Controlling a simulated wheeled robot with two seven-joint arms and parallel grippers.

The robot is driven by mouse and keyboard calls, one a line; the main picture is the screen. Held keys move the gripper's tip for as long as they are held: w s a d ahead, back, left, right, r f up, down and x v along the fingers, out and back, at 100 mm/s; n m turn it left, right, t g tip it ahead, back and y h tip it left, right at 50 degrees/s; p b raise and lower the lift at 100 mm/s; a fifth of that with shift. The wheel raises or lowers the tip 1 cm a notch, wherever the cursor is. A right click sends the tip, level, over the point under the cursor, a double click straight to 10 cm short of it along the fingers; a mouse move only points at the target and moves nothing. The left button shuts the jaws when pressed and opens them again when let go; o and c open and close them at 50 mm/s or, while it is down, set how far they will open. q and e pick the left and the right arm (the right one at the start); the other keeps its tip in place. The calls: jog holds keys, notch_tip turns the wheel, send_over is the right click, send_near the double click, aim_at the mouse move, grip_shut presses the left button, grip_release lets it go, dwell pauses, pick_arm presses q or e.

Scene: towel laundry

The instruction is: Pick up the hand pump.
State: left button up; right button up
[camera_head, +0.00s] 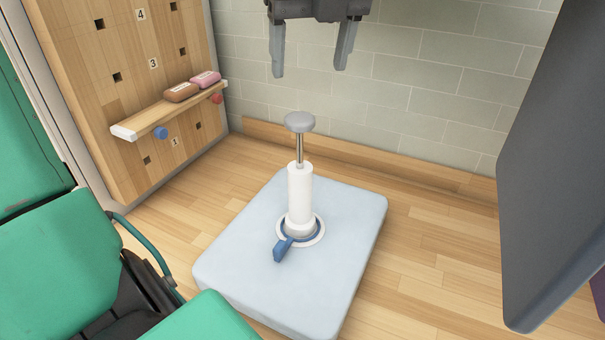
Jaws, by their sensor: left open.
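The hand pump (299,197) stands upright on a pale blue, rounded pad (340,265) on the floor. It has a white cylinder, a thin metal rod and a grey knob on top. Its foot sits at a white and blue ring, with a blue tab (283,250) sticking out towards the front left. My left gripper (309,65) is at the top of the view, above the knob in the picture, with its two fingers pointing down. It is open and empty, apart from the pump. My right gripper does not show.
A wooden board at the left carries a shelf (160,112) with a brown (180,92) and a pink (205,79) item on it. Green padded furniture (60,260) stands at the lower left. A large dark panel (555,160) fills the right. A brick wall is behind; the wooden floor right of the pad is clear.

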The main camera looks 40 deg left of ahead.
aim_at(300, 117)
pick_arm(q)
jog(key=x, duration=0.8)
jog(key=shift+a+p, duration=0.15)
jog(key=shift+p, duration=0.15)
jog(key=shift+f, duration=0.45)
jog(key=x, duration=0.1)
jog(key=p+x, duration=0.1)
jog(key=x, duration=0.1)
jog(key=shift+s+a+f, duration=0.1)
jog(key=shift+s+f, duration=0.15)
jog(key=shift+f, duration=0.1)
jog(key=shift+w+a+f, duration=0.1)
jog(key=shift+a+f, duration=0.05)
jog(key=shift+f, duration=0.3)
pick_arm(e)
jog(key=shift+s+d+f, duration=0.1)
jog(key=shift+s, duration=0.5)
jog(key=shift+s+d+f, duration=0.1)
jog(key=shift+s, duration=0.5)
pick_arm(q)
jog(key=c, duration=1)
grip_shut()
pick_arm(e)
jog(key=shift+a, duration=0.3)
